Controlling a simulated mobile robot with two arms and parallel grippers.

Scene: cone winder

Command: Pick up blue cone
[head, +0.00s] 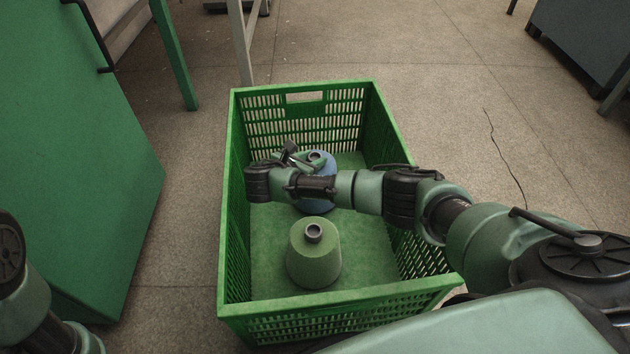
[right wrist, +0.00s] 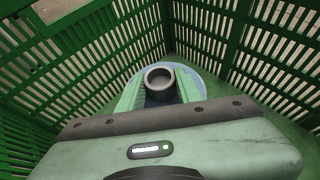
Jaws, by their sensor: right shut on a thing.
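The blue cone (head: 328,170) stands in the far part of the green crate (head: 340,304), partly hidden behind my right arm. My right gripper (head: 312,158) reaches into the crate and is shut on the blue cone near its top. In the right wrist view, the two green fingers lie on either side of the cone's grey tube end (right wrist: 160,80), with a pale blue rim showing around it. Only part of my left arm shows at the lower left, and its gripper is out of view.
A green cone (head: 314,258) stands upright in the near part of the crate. The crate's slatted walls surround the right gripper. A green cabinet (head: 75,140) stands at left. The floor right of the crate is clear.

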